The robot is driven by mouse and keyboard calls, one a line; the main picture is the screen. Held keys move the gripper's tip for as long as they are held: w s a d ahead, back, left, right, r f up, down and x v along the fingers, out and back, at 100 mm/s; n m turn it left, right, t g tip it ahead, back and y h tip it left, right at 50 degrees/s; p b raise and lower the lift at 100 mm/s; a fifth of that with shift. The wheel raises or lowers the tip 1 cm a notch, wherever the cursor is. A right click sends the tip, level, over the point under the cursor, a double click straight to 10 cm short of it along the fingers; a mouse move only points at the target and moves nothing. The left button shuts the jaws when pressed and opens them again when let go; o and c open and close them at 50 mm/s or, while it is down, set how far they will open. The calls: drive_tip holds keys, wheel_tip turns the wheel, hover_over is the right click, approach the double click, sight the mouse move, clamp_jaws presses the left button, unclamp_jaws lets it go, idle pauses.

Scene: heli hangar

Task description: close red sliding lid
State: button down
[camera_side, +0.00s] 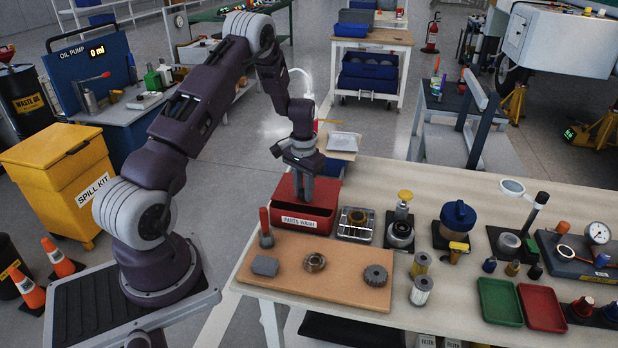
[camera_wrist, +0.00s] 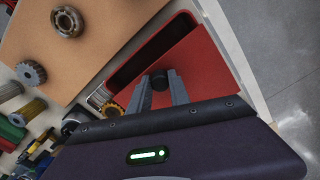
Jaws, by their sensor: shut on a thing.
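The red box labelled "PARTS WASH" (camera_side: 299,219) stands at the near left part of the workbench, behind the tan board. Its red sliding lid (camera_wrist: 198,70) covers part of the top in the wrist view, and a dark open strip (camera_wrist: 150,50) shows beside it. My gripper (camera_side: 303,198) reaches down into the box area from above.
A tan board (camera_side: 315,270) in front holds a grey block (camera_side: 265,266), a bearing (camera_side: 314,262) and a gear (camera_side: 375,275). A red-handled tool (camera_side: 265,228) stands close at the box's left front. A metal tray (camera_side: 355,224) stands close to its right.

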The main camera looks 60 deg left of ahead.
drive_tip(key=shift+s+d, duration=1.4)
drive_tip(key=c, duration=1.2)
unclamp_jaws()
wheel_tip(320, 180, up, 7)
